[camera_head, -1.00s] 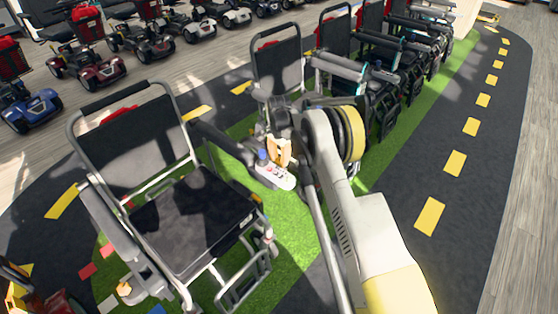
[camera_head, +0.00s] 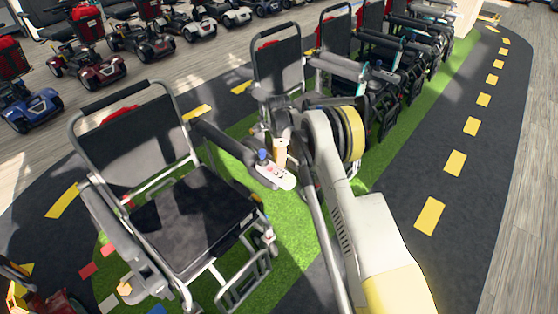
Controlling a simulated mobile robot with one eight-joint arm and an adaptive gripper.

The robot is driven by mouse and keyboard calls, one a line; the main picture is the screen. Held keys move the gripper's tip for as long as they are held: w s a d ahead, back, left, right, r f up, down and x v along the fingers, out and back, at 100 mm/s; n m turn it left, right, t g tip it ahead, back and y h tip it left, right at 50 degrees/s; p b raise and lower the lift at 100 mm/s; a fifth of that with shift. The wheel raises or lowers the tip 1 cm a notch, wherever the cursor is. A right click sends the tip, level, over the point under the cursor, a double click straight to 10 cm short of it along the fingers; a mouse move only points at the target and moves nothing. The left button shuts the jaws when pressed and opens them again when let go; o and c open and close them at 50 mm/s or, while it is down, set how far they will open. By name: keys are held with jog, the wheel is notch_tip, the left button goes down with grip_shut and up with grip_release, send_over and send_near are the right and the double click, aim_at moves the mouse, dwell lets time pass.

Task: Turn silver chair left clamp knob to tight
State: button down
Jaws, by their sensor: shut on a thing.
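The silver-framed chair (camera_head: 195,225) with black seat and back stands at the left front. Its armrest on the picture's right carries a pale control panel (camera_head: 272,176) with a blue-topped stick (camera_head: 262,157). My gripper (camera_head: 279,158) is at the far end of this armrest, just behind the panel. It is shut on the clamp knob there, but the knob is mostly hidden and its setting cannot be read. A tan knob-like piece (camera_head: 124,289) shows at the front of the other armrest.
A second chair (camera_head: 278,70) stands close behind my gripper, and more chairs (camera_head: 395,60) line up beyond it. Scooters (camera_head: 75,50) stand in a row at the back left. The dark lane (camera_head: 465,200) with yellow dashes on the right is clear.

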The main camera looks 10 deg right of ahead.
jog(key=c, duration=1.4)
grip_release()
jog(key=shift+o, duration=0.2)
notch_tip(320, 180, up, 12)
